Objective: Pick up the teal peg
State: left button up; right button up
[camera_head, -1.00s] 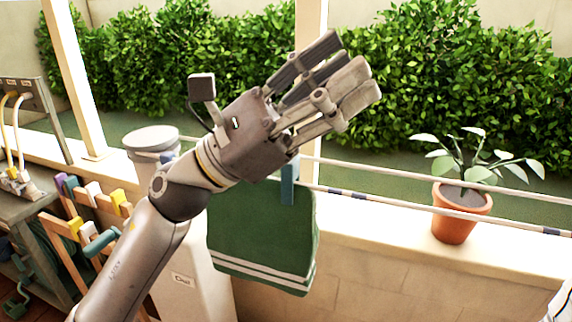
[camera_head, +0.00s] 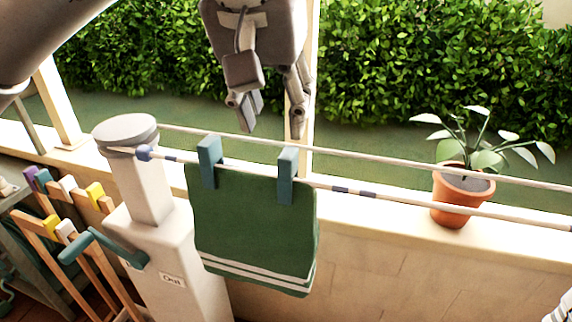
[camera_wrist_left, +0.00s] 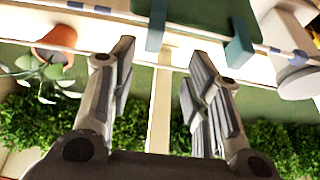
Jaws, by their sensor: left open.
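Two teal pegs clip a dark green towel with white stripes (camera_head: 255,235) to the line. The left peg (camera_head: 209,162) and the right peg (camera_head: 287,176) stand upright over the cloth's top edge. My left gripper (camera_head: 272,125) points down, open and empty, above and behind the line, nearer the right peg. In the left wrist view, my open fingers (camera_wrist_left: 163,58) point toward the line. The right peg (camera_wrist_left: 156,25) appears between and beyond the fingertips, and the left peg (camera_wrist_left: 238,46) off to the right. Neither peg is touched. My right gripper is not seen.
Two white lines (camera_head: 400,197) run from a pale post with a round grey cap (camera_head: 126,130) and teal crank handle (camera_head: 85,244). A wooden rack (camera_head: 85,260) holds several coloured pegs. A potted plant (camera_head: 460,200) stands on the ledge at right. A hedge is behind.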

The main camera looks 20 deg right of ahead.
aim_at(288, 153)
pick_arm(q)
jog(key=x, duration=0.4)
jog(key=shift+w+d+f, duration=0.1)
jog(key=shift+f, duration=0.15)
jog(key=x, duration=0.1)
jog(key=p+x, duration=0.1)
jog(key=x, duration=0.1)
jog(key=p+x, duration=0.1)
jog(key=x, duration=0.1)
jog(key=shift+s+d+f, duration=0.1)
jog(key=shift+s+d, duration=0.1)
jog(key=shift+s, duration=0.05)
jog(key=c, duration=0.9)
